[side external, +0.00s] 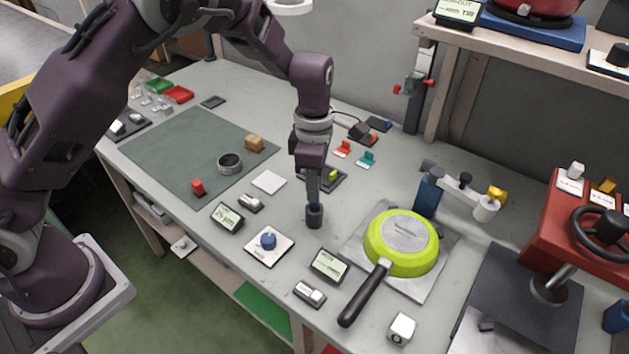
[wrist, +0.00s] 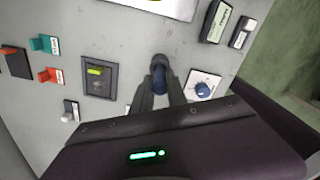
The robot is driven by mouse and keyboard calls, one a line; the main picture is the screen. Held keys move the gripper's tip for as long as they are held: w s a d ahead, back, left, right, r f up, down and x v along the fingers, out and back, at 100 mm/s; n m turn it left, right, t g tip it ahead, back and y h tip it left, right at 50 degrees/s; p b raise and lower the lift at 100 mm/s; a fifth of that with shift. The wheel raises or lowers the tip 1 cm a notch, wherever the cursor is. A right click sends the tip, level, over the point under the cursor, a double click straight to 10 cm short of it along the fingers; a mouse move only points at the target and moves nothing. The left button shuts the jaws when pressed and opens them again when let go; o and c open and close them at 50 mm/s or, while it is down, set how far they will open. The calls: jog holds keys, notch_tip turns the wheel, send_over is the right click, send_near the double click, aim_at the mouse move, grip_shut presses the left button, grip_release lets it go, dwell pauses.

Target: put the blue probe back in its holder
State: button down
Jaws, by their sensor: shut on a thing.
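The blue probe (side external: 314,207) is between the fingertips of my gripper (side external: 314,199), which is shut on it. Only a small blue part shows; it also appears between the fingers in the wrist view (wrist: 158,82). A dark round holder (side external: 314,219) stands on the table directly below the fingertips, and shows just beyond the probe in the wrist view (wrist: 158,61). The blue part meets the holder's top in the side view. How deep the probe sits in the holder is hidden.
A blue knob on a white plate (side external: 268,240) is left of the holder. A green pan (side external: 400,243) lies to the right, its black handle toward the front. Small displays (side external: 329,265) and a black-framed switch box (wrist: 98,75) are close by.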

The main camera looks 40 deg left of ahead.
jog(key=shift+f, duration=1.8)
jog(key=c, duration=1.2)
grip_release()
jog(key=shift+c, duration=0.2)
notch_tip(320, 180, up, 7)
